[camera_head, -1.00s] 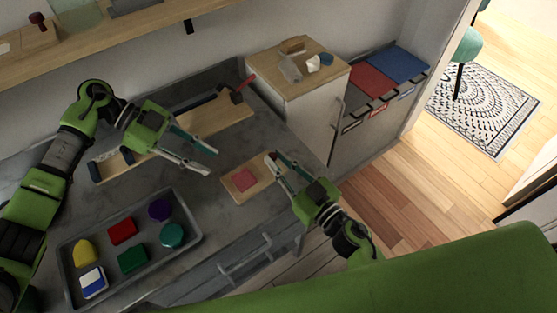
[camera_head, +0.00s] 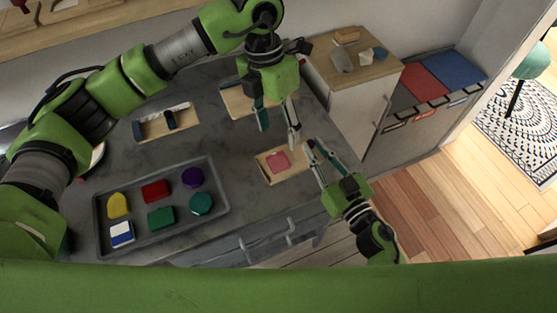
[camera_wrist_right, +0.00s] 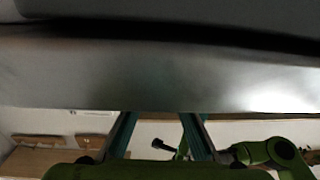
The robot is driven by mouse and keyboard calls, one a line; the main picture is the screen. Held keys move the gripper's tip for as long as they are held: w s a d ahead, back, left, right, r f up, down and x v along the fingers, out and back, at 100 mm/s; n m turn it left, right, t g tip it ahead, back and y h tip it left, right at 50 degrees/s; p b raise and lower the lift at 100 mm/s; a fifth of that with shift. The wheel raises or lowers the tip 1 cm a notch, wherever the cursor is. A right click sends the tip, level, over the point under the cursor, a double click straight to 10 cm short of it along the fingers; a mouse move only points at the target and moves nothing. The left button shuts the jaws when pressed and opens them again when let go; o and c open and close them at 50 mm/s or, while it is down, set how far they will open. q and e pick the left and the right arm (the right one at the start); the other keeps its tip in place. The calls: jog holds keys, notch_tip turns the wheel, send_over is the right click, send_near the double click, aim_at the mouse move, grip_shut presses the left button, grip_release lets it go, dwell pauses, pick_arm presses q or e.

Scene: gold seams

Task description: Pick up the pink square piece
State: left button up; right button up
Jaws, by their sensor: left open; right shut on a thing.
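The pink square piece (camera_head: 279,161) lies on a small light wooden board (camera_head: 268,170) on the grey counter, in the head view. My left gripper (camera_head: 280,134) points down with its fingers spread, empty, just above and behind the pink piece in the picture. My right gripper (camera_head: 314,146) is shut on the wooden board at its right edge, beside the pink piece. In the right wrist view, my right gripper's teal fingers (camera_wrist_right: 160,128) run up to a blurred grey surface that hides their tips. The pink piece is not seen there.
A grey tray (camera_head: 222,222) with several coloured pieces stands at the left front of the counter. Another wooden board (camera_head: 178,132) with dark blue parts lies behind it. A cabinet (camera_head: 343,108) with small items on top stands at the right.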

pick_arm(q)
jog(key=r+m+t+y, duration=0.1)
jog(key=m, duration=0.3)
send_over(278, 161)
jog(key=f, duration=0.6)
jog(key=shift+w+d+f, duration=0.2)
jog(key=shift+f, duration=0.2)
jog(key=f, duration=0.5)
jog(key=shift+s+a, duration=0.15)
jog(key=shift+a, duration=0.05)
jog(key=shift+c, duration=0.6)
jog(key=shift+s+f, duration=0.1)
jog(key=shift+f, duration=0.05)
jog(key=c, duration=1.1)
